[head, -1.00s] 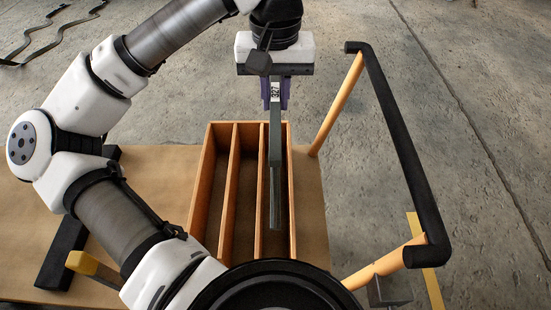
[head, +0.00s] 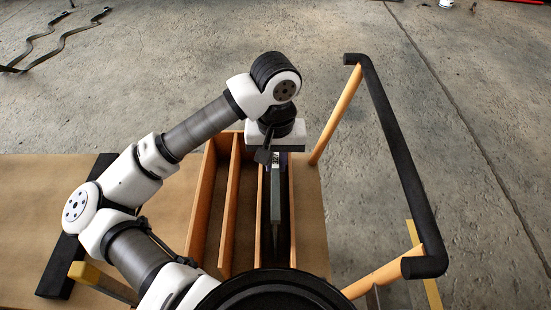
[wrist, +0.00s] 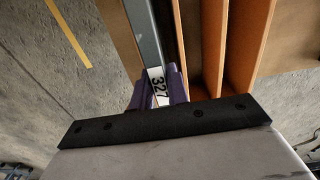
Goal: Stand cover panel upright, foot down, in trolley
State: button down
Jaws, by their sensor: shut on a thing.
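The grey cover panel (head: 275,208) is seen nearly edge-on in the head view. It is in the rightmost slot of the wooden divided rack (head: 205,190) on the trolley (head: 315,230). It also shows in the wrist view (wrist: 150,45), with a white label reading 327 between the fingers. My gripper (head: 272,158) points down over the rack's far end. Its purple fingers (wrist: 158,88) are shut on the panel's upper part. The panel's foot is hidden, so I cannot tell whether it touches the slot floor.
The rack's other slots look empty. The trolley's black push handle (head: 395,150) on orange posts stands to the right. A black bar (head: 75,225) lies on the board at left. Concrete floor surrounds the trolley.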

jog(key=shift+f, duration=0.2)
jog(key=c, duration=1.4)
grip_release()
jog(key=shift+o, duration=0.2)
notch_tip(320, 180, up, 12)
jog(key=b, duration=0.1)
jog(key=shift+r, duration=0.2)
